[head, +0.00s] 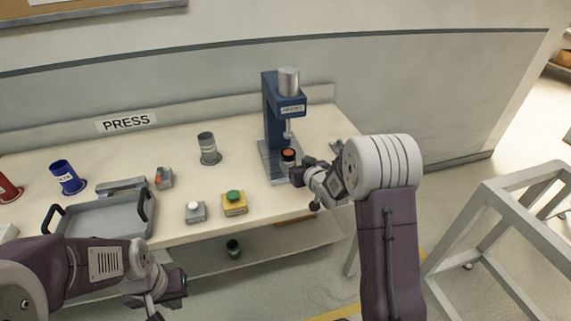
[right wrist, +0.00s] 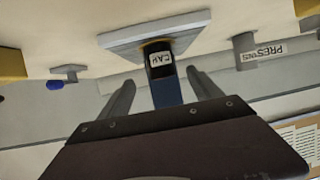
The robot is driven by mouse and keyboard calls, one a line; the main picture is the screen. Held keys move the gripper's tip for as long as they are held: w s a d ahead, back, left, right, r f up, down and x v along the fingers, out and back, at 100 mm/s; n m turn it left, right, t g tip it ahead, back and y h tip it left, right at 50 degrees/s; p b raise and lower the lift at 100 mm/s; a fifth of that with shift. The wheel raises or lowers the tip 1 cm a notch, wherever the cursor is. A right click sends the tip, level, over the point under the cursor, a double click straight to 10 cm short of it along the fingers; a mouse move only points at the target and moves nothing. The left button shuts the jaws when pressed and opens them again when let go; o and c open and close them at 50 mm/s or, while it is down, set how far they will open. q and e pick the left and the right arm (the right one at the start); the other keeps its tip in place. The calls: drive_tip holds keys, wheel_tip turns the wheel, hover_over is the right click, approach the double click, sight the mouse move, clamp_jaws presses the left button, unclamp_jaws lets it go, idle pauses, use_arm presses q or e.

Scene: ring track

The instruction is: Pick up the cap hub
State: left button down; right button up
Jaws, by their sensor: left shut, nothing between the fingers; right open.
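The cap hub (head: 288,158), a small dark cylinder with an orange-red top, stands upright on the base plate of the blue press (head: 269,115), below its ram. In the right wrist view the hub (right wrist: 160,62) shows upside down, with a white CAP label. My right gripper (head: 301,174) is open just to the right of and in front of the hub. In the right wrist view the hub appears between the two fingers, beyond their tips; I cannot tell any contact. My left gripper (head: 172,290) is shut and empty in front of the table.
A grey tray (head: 105,232) with black handles lies at the table's left. A blue cup (head: 67,177), a grey cylinder (head: 208,150), a yellow box with green button (head: 234,204) and a grey button box (head: 195,213) stand on the table. A grey frame (head: 520,190) stands at right.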

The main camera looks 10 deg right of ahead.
sight(291, 159)
drive_tip(key=x, duration=0.3)
drive_tip(key=shift+a, duration=0.2)
drive_tip(key=shift+w+d+f, duration=0.1)
drive_tip(key=shift+w, duration=0.1)
drive_tip(key=x, duration=0.5)
drive_tip(key=shift+c, duration=0.6)
clamp_jaws()
